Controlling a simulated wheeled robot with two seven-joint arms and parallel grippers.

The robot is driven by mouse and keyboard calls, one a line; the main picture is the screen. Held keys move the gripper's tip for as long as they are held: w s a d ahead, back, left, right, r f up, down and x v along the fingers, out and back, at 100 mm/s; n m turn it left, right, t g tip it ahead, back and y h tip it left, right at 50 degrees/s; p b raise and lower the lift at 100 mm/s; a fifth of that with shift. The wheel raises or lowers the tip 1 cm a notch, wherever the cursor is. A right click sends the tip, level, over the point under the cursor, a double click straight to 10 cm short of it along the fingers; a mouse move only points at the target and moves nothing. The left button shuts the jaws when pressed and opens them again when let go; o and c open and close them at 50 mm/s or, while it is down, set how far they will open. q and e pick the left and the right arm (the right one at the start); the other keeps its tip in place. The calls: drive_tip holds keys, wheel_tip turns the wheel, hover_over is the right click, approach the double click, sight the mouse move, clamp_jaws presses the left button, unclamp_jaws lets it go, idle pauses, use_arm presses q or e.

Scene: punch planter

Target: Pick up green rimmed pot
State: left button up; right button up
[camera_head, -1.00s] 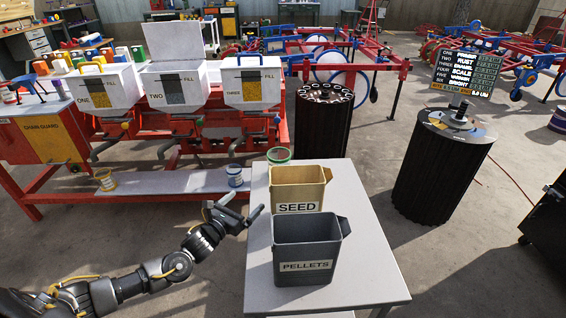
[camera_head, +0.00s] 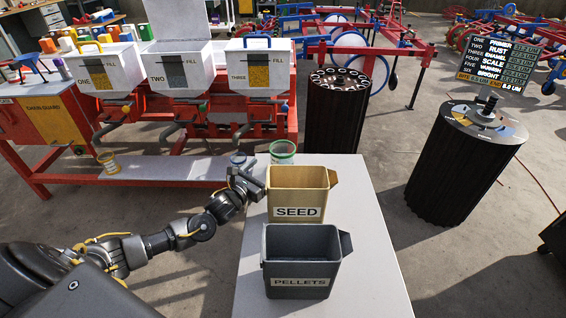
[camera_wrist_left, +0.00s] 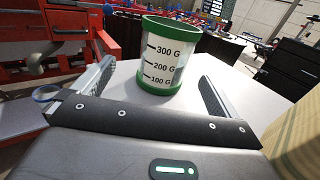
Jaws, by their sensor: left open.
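The green rimmed pot (camera_head: 282,152) is a clear cup with a green rim and base, at the far left corner of the white table, behind the tan SEED bin (camera_head: 297,194). In the left wrist view the pot (camera_wrist_left: 161,58) stands upright ahead, with gram marks on its side. My left gripper (camera_head: 250,181) is at the left of the SEED bin, short of the pot. Its fingers (camera_wrist_left: 150,85) are open and spread, with nothing between them. The pot's lower part is hidden by the bin in the head view. My right gripper is not in view.
A grey PELLETS bin (camera_head: 300,262) stands in front of the SEED bin. A blue-rimmed pot (camera_head: 238,159) and a yellow-rimmed pot (camera_head: 109,163) are on the red machine's shelf (camera_head: 165,168). The table's right side (camera_head: 362,225) is clear.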

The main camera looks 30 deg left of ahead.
sight(280, 161)
use_arm(q)
drive_tip(key=shift+w+d, duration=0.25)
drive_tip(key=shift+w, duration=0.8)
drive_tip(key=shift+w+d, duration=0.2)
drive_tip(key=shift+w, duration=0.1)
drive_tip(key=w, duration=0.1)
drive_tip(key=w+d, duration=0.1)
drive_tip(key=w, duration=0.1)
drive_tip(key=shift+w+d+f, duration=0.1)
drive_tip(key=shift+w+f, duration=0.05)
drive_tip(key=shift+w, duration=0.55)
drive_tip(key=c, duration=1.2)
drive_tip(key=shift+c, duration=0.2)
